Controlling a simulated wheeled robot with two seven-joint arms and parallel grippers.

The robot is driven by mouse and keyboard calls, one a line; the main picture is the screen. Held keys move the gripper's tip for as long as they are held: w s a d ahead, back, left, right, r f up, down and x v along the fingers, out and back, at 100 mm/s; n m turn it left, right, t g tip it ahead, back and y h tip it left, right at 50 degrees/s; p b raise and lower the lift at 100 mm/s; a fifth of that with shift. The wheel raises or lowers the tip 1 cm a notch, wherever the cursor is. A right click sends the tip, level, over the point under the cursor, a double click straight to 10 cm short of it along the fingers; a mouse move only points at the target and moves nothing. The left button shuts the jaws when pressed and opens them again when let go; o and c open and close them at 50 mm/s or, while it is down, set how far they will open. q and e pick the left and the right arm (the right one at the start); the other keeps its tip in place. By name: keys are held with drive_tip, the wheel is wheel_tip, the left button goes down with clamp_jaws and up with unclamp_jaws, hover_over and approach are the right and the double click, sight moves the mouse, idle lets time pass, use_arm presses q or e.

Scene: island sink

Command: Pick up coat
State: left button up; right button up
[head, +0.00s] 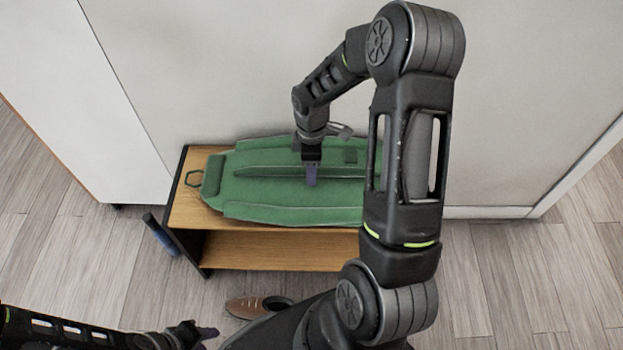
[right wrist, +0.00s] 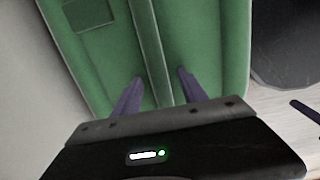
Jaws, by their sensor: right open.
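The green coat (head: 262,190) lies flat on top of a wooden bench (head: 178,212), with a raised fold running along its middle. It fills most of the right wrist view (right wrist: 105,45). My right gripper (head: 311,180) points down at the coat's middle. In the right wrist view its two purple fingers (right wrist: 160,92) are open, one on each side of the raised fold; whether they touch the cloth I cannot tell. My left gripper (head: 207,334) is at the bottom left of the head view, away from the coat; its finger gap is not clear.
A brown shoe (head: 250,307) lies on the floor in front of the bench. A dark blue object (head: 158,235) stands by the bench's left side. A pale wall is close behind. My right arm hides the bench's right end. Floor on the left is free.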

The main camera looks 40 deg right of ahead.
drive_tip(key=shift+f, duration=0.1)
clamp_jaws()
idle(0.3)
idle(0.9)
